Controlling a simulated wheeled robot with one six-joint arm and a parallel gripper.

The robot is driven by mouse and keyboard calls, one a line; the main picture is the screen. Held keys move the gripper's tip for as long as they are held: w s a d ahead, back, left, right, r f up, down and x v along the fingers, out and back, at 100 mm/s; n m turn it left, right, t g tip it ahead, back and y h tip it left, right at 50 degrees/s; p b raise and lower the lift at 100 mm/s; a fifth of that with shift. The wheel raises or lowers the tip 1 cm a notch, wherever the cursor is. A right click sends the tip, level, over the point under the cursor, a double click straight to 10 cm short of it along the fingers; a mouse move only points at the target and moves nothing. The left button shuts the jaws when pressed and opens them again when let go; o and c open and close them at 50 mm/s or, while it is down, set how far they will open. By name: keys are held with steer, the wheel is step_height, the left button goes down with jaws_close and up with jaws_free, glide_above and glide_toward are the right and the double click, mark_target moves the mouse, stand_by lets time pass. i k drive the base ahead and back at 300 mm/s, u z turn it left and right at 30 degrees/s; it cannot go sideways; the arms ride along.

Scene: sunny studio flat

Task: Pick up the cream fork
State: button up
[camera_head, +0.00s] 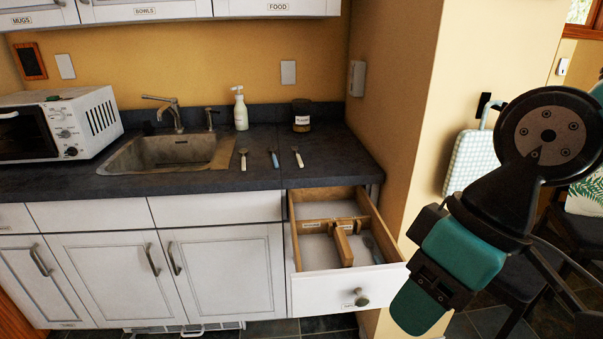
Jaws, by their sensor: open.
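Three slim utensils lie apart on the dark counter (330,154), right of the sink. The left one (243,158) has a pale cream handle, the middle one (274,158) is blue, and the right one (297,156) has a whitish handle. They are too small for me to tell which is the cream fork. My gripper (441,281), dark and teal, is open at the lower right, in front of the wall end and well away from the utensils. I see nothing held in it.
An open drawer (301,267) with wooden dividers juts out below the utensils; a bluish utensil (373,248) lies in it. A soap bottle (240,110) and dark jar (301,116) stand behind. The sink (165,153) and toaster oven (58,128) are left. Chairs stand right.

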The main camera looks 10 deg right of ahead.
mark_target(299, 160)
steer(key=z, duration=0.1)
steer(key=k, duration=0.35)
steer(key=u, duration=1.15)
steer(key=i, duration=0.65)
steer(key=u, duration=0.75)
steer(key=i, duration=1.6)
steer(key=z, duration=1.2)
steer(key=i, duration=0.7)
steer(key=z, duration=0.75)
